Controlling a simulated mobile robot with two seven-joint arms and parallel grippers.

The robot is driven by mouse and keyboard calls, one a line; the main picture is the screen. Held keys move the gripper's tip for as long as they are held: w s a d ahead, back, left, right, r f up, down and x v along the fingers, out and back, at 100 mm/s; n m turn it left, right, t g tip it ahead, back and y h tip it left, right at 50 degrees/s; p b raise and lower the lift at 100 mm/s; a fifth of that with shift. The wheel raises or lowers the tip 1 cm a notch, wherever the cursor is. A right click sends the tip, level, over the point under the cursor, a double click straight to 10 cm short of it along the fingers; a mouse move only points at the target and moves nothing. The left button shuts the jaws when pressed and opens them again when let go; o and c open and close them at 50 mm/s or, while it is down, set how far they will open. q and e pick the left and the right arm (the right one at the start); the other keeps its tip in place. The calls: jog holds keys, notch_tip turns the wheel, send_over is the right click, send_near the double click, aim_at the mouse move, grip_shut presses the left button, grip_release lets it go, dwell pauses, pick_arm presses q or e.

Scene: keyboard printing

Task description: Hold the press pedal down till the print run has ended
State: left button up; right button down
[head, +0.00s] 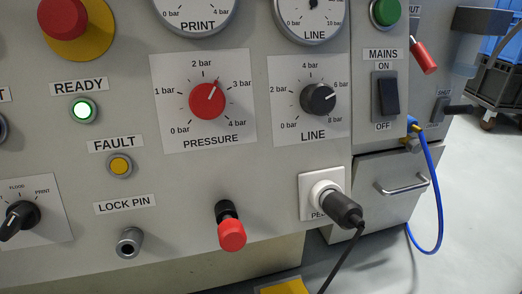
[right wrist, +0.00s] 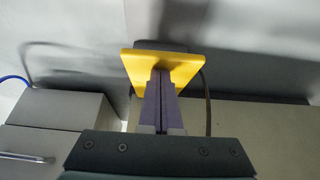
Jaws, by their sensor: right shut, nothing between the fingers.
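The yellow press pedal (head: 285,287) shows only as a sliver at the bottom edge of the head view, below the panel. In the right wrist view the yellow pedal plate (right wrist: 133,62) lies straight ahead of my right gripper (right wrist: 161,72). The right fingers are shut with nothing between them, and their tips overlap the plate in the picture. I cannot tell whether they touch it or how far it is pressed. The READY lamp (head: 84,110) glows green. The FAULT lamp (head: 120,165) is amber, without a clear glow. My left gripper is in neither view.
A black plug (head: 346,210) sits in the pedal socket, its cable hanging down. The red PRESSURE knob (head: 208,100) and dark LINE knob (head: 318,99) are on the panel. A blue hose (head: 437,190) loops at the right.

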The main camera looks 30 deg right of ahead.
pick_arm(q)
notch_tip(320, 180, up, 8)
jog(key=p, duration=0.6)
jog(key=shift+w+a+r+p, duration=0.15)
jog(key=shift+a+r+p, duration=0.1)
jog(key=shift+p, duration=0.15)
pick_arm(e)
jog(key=s+v, duration=0.1)
jog(key=v, duration=0.9)
jog(key=shift+s+a+f, duration=0.25)
jog(key=shift+a+f, duration=0.15)
